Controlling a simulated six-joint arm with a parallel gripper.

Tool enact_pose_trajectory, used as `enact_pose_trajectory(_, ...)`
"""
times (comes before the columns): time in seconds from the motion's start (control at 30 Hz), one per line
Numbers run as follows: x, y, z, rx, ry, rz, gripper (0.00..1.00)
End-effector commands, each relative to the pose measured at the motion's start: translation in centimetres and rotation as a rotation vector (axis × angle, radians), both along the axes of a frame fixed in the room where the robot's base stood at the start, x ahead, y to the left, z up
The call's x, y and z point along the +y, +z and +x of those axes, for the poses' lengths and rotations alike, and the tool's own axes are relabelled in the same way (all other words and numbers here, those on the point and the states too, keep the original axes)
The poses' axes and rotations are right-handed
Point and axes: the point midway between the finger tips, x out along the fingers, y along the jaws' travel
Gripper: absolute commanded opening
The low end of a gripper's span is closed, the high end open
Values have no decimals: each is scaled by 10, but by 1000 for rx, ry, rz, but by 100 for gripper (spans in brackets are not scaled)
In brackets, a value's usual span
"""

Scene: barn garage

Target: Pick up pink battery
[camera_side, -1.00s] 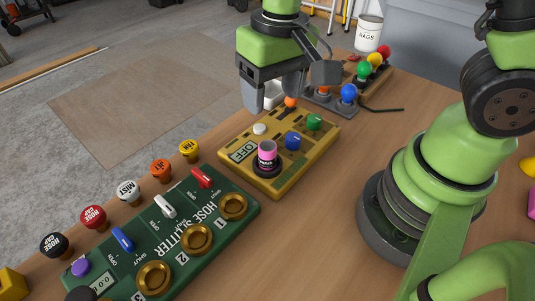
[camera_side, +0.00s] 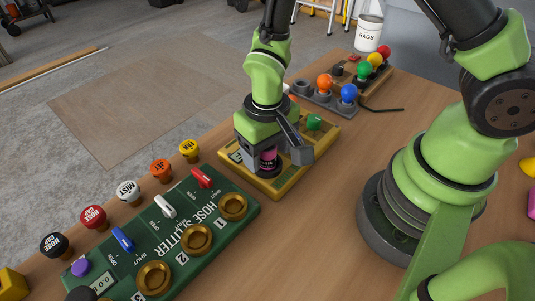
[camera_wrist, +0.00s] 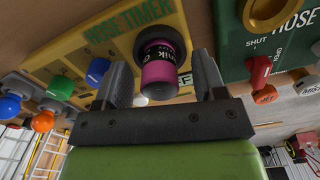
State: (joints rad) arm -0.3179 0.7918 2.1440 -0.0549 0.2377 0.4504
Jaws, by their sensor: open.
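The pink battery (camera_side: 269,155) stands upright in a round black socket on the yellow hose timer box (camera_side: 268,190). My gripper (camera_side: 272,161) is low over the box, and its body and fingers partly hide the battery and the box's knobs. In the wrist view the pink battery (camera_wrist: 158,73), with a dark band at one end, lies between the two dark fingers of my gripper (camera_wrist: 162,70). The fingers are open, one on each side, with a visible gap to the battery.
A green hose splitter board (camera_side: 180,235) with brass rings and levers lies in front left of the box. Several labelled caps, including a yellow one (camera_side: 189,150), line the table edge. A grey rack with coloured bulbs, one blue (camera_side: 348,93), stands behind. The wooden table (camera_side: 335,215) is clear right of the box.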

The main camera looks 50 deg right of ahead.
Motion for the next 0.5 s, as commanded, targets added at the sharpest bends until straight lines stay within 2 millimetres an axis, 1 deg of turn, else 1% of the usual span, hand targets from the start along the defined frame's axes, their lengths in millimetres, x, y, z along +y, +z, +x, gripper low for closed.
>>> enact_pose_trajectory(0.1,0,-5,0,0,-1,0,64)
enact_pose_trajectory(0.27,0,-5,0,-1,-1,1,64)
enact_pose_trajectory(0.3,0,-5,0,-1,-1,1,62)
enact_pose_trajectory(0.47,0,-5,0,-1,-1,1,25)
enact_pose_trajectory(0.5,0,-5,0,0,-1,1,16)
